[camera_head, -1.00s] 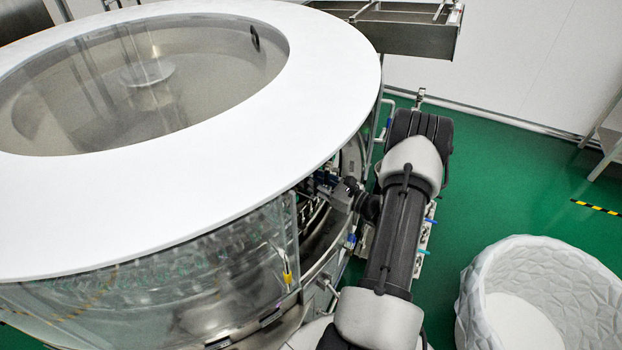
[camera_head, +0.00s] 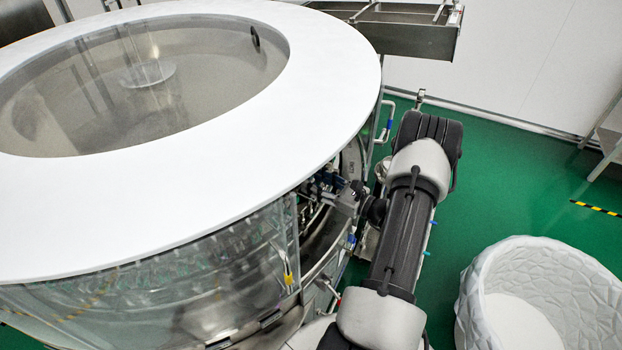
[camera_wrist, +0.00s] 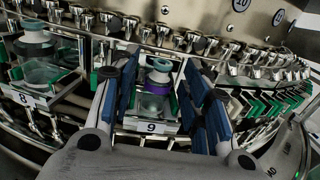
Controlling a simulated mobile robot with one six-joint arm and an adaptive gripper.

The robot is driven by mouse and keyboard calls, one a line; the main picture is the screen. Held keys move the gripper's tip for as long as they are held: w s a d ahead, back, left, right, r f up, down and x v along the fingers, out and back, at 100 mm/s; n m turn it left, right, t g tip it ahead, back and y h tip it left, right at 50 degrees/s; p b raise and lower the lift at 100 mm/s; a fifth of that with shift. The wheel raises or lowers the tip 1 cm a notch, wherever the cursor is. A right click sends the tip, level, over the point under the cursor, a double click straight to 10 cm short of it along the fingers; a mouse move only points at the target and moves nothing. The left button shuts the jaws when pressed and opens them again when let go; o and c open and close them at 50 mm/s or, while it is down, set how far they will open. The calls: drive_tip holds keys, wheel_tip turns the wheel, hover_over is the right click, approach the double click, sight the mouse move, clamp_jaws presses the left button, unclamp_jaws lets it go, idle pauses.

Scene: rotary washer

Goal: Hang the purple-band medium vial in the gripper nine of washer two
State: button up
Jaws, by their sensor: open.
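The purple-band vial (camera_wrist: 157,82) is at the station with the "9" label (camera_wrist: 151,127) in the wrist view. It looks upright with its neck end up. My gripper (camera_wrist: 162,74) is open, with its blue-padded fingers on either side of the vial. Gaps show between the pads and the vial, so it does not look gripped. The washer's own holder at the vial is too small to make out clearly. In the head view my gripper (camera_head: 328,192) reaches under the rim of the washer (camera_head: 290,110); the vial cannot be made out there.
Another clear vial (camera_wrist: 36,48) is at the station labelled "8" (camera_wrist: 25,99), left of nine. Rows of metal washer grippers (camera_wrist: 165,35) curve behind and to the right. A white textured tub (camera_head: 540,290) stands on the open green floor at the right.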

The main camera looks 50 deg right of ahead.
drive_tip(key=s+d+p, duration=0.1)
drive_tip(key=s, duration=0.9)
drive_tip(key=shift+d, duration=0.25)
